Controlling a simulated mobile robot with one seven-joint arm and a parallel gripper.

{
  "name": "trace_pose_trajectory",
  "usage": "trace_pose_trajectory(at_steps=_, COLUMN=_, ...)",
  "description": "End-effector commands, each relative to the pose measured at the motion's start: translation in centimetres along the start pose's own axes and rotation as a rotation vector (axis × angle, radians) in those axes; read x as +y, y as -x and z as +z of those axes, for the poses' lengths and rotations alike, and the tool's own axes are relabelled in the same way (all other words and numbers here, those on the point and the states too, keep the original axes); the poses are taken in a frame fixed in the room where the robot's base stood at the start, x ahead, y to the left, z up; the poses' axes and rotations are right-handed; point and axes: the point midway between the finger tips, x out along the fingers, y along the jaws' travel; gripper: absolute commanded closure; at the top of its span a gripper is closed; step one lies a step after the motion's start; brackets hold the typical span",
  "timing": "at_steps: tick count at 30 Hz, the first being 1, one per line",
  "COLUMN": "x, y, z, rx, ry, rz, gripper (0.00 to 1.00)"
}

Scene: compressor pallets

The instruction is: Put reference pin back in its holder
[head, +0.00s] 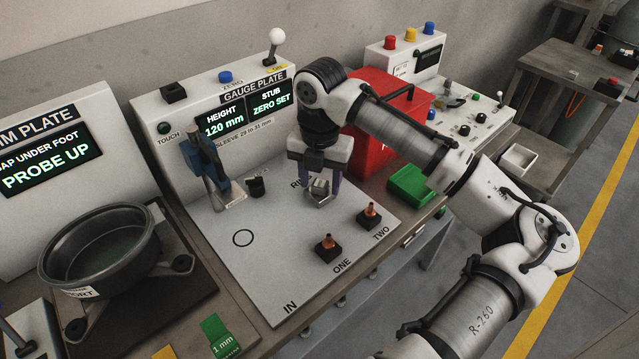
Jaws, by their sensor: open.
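My gripper (316,184) points down over the gauge plate (275,270), its fingers spread apart. A grey metal piece (319,187) sits low between the fingers, beside a partly covered label starting "RE". It may be the reference pin in or at its holder; I cannot tell whether it is seated. The gripper hides its upper part and surroundings. Two copper-coloured pieces stand upright in black blocks, one near the ONE label (327,247) and one near TWO (370,216). The gauge screen (246,112) reads "HEIGHT 120 mm" and "STUB ZERO SET".
A blue-and-grey probe stand (207,168) and a small black cup (256,187) stand left of my gripper. A red box (375,115) and green tray (410,185) are close on the right.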

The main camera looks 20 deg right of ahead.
Motion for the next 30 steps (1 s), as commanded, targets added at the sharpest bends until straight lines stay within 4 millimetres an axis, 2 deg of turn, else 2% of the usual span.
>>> trace_pose_trajectory(at_steps=8, x=0.0, y=0.01, z=0.01, rx=-0.001, ry=0.0, rz=-0.001, gripper=0.52)
trace_pose_trajectory(at_steps=19, x=0.0, y=0.01, z=0.02, rx=-0.001, ry=0.0, rz=-0.001, gripper=1.0)
trace_pose_trajectory(at_steps=30, x=0.02, y=0.72, z=0.02, rx=-0.001, ry=0.0, rz=0.0, gripper=1.0)
